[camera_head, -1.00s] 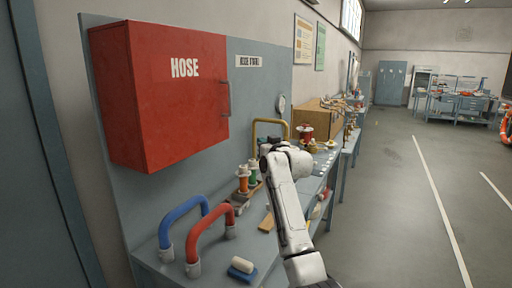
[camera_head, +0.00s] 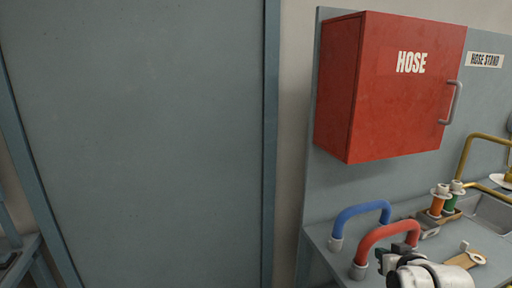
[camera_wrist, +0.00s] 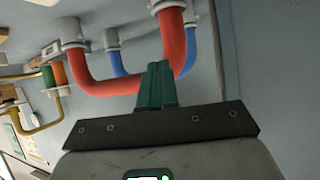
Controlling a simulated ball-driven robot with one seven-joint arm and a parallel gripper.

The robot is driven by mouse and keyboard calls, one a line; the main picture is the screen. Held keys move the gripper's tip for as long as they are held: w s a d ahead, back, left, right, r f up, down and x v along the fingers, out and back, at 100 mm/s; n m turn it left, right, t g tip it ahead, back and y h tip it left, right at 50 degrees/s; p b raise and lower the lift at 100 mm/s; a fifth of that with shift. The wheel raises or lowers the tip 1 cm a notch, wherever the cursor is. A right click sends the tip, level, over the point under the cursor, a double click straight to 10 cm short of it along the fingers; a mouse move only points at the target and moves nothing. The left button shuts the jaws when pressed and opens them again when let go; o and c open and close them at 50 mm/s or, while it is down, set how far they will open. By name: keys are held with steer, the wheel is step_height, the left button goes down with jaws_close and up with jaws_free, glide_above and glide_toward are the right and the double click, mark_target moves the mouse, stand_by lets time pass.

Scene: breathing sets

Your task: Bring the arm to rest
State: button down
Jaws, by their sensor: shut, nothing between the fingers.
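My white wrist (camera_head: 435,275) is cut off by the bottom edge of the head view.
The red hose (camera_head: 385,232) and blue hose (camera_head: 358,210) stand as arches on the bench (camera_head: 320,236). Orange and green spools (camera_head: 438,204) stand behind. A red HOSE cabinet (camera_head: 400,90) hangs above. A grey door panel (camera_head: 140,140) fills the left.

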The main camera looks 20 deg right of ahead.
steer(key=s+a+f+n+g+y, duration=0.1)
steer(key=s+a+f, duration=0.3)
steer(key=a, duration=0.3)
steer(key=s+a+f+n+g+y, duration=0.1)
steer(key=s+a+f+g+y, duration=0.1)
steer(key=s+a+f, duration=0.35)
steer(key=s+a+f+n+g, duration=0.2)
steer(key=s+a+f+g, duration=0.15)
steer(key=s+a, duration=0.85)
steer(key=s+d+f+g, duration=0.2)
steer(key=s+f+g, duration=0.2)
steer(key=s, duration=0.5)
steer(key=shift+s+d+f+y, duration=0.3)
steer(key=shift+s+d+f, duration=0.05)
steer(key=shift+f, duration=0.1)
